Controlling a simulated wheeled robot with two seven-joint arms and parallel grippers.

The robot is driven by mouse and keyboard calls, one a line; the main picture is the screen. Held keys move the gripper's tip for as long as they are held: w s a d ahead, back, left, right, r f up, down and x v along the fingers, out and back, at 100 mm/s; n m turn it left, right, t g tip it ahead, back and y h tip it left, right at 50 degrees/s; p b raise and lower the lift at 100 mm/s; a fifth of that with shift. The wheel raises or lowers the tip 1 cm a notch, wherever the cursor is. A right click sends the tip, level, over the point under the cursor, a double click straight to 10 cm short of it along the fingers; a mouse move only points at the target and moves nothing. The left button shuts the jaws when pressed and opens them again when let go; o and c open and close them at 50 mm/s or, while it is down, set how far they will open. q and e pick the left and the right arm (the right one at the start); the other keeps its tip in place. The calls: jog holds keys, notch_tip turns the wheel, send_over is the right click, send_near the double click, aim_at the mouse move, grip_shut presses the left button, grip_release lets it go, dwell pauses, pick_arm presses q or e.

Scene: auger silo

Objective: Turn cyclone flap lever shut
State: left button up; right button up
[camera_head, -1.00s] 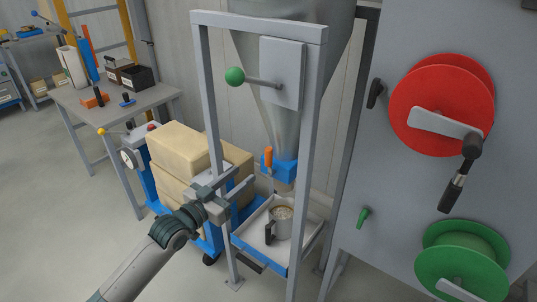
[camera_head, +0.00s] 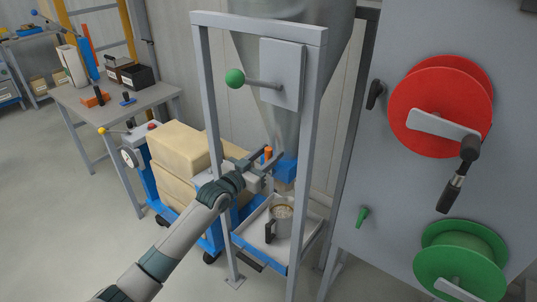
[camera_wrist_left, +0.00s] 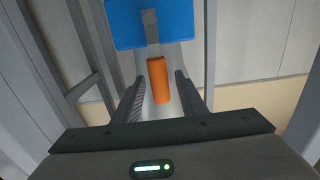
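The cyclone flap lever has an orange handle (camera_head: 268,153) beside the blue flap housing (camera_head: 285,168) at the bottom of the grey cyclone cone (camera_head: 285,125). In the wrist view the orange handle (camera_wrist_left: 158,80) hangs from a grey arm on the blue housing (camera_wrist_left: 165,22). My left gripper (camera_head: 268,163) is at the lever, partly covering it in the head view. In the wrist view its two fingers (camera_wrist_left: 158,95) are apart, one on each side of the handle, with gaps visible. My right gripper is not in view.
The silo's grey frame posts (camera_head: 305,150) stand close around the lever. A metal mug (camera_head: 279,220) stands in a blue-edged tray (camera_head: 244,246) below. A green-knobbed lever (camera_head: 235,78) is above.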

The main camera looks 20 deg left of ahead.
pick_arm(q)
grip_shut()
